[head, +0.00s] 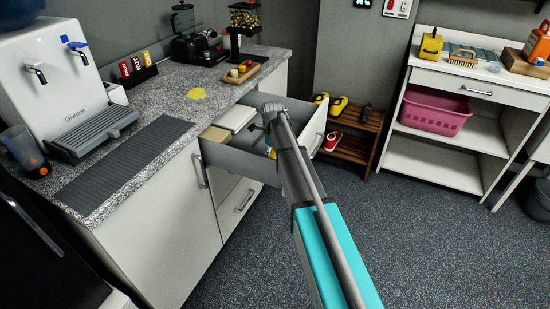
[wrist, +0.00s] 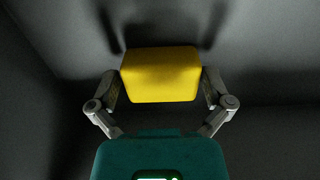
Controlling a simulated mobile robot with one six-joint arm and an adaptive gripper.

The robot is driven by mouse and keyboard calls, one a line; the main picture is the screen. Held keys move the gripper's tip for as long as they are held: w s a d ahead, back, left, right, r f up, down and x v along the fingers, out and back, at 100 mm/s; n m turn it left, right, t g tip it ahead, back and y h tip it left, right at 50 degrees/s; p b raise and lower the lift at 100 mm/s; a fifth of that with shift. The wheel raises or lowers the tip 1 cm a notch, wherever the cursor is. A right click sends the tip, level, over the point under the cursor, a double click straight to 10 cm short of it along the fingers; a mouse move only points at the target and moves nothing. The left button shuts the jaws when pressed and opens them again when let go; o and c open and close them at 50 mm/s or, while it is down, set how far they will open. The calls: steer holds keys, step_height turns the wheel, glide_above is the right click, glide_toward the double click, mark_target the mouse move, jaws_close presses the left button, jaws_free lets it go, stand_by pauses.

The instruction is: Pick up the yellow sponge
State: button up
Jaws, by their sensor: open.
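The yellow sponge (wrist: 160,72) lies on the grey floor of a drawer in the wrist view. It is a block with rounded edges. My gripper (wrist: 161,86) is open, with one finger on each side of the sponge. The fingers are very close to its sides; I cannot tell whether they touch it. In the head view my gripper reaches down into the open drawer (head: 232,157), mostly hidden by my arm.
The drawer sticks out below the speckled counter (head: 166,92). Its walls stand around my gripper. A pale box (head: 236,119) lies in its left part. A shoe rack (head: 352,150) stands behind the drawer. The floor (head: 430,240) at right is clear.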

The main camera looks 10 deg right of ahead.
mark_target(273, 152)
stand_by(0.3)
steer(key=c, duration=0.4)
steer(key=shift+r, duration=0.25)
step_height(273, 152, up, 10)
steer(key=p, duration=1)
steer(key=shift+f, duration=0.2)
stand_by(0.3)
